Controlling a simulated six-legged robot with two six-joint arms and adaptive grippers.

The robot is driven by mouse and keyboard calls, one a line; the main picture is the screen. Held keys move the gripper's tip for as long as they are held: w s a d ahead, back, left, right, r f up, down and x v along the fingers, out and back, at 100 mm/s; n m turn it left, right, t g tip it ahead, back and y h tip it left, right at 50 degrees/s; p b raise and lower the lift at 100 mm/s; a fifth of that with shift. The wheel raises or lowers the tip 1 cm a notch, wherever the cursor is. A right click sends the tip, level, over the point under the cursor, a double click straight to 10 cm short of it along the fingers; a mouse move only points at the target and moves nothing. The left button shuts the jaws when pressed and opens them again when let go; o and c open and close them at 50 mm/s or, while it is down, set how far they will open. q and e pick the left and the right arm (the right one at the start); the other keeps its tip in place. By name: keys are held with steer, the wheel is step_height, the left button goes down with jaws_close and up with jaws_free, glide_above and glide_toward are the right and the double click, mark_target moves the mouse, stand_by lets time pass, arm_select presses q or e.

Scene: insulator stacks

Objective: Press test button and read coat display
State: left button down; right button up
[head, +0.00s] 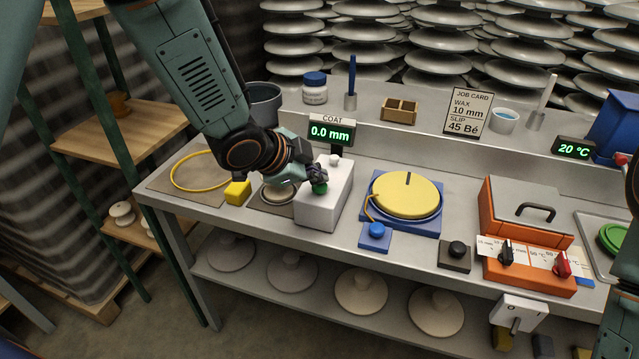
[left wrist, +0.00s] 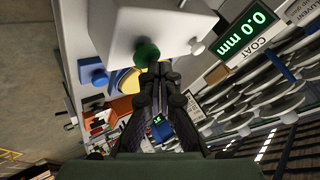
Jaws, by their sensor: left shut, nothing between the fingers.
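The coat display (head: 331,133) stands behind a white box (head: 325,205) and reads 0.0 mm in green. The same reading shows in the left wrist view on the display (left wrist: 245,33). A green button (head: 320,188) sits on the white box's side; it also shows in the left wrist view (left wrist: 147,53). My left gripper (head: 316,174) is shut and empty, with its fingertips right at the green button. I cannot tell whether they touch it. In the left wrist view the closed fingers (left wrist: 157,75) end just beside the button. My right gripper is out of view.
A yellow block (head: 238,192) and a yellow ring (head: 201,170) lie left of the white box. A yellow-lidded blue unit (head: 402,230) with a blue button (head: 376,231) stands to its right. A job card (head: 468,112) and an orange unit (head: 527,279) are further right.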

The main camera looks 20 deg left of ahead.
mark_target(316, 186)
arm_select(q)
steer(key=shift+f+b, duration=0.35)
steer(key=shift+f, duration=0.2)
stand_by(0.4)
steer(key=shift+r, duration=0.1)
steer(key=shift+r+p, duration=1.1)
steer(key=shift+p, duration=0.1)
step_height(316, 186, up, 5)
steer(key=p, duration=0.5)
stand_by(0.3)
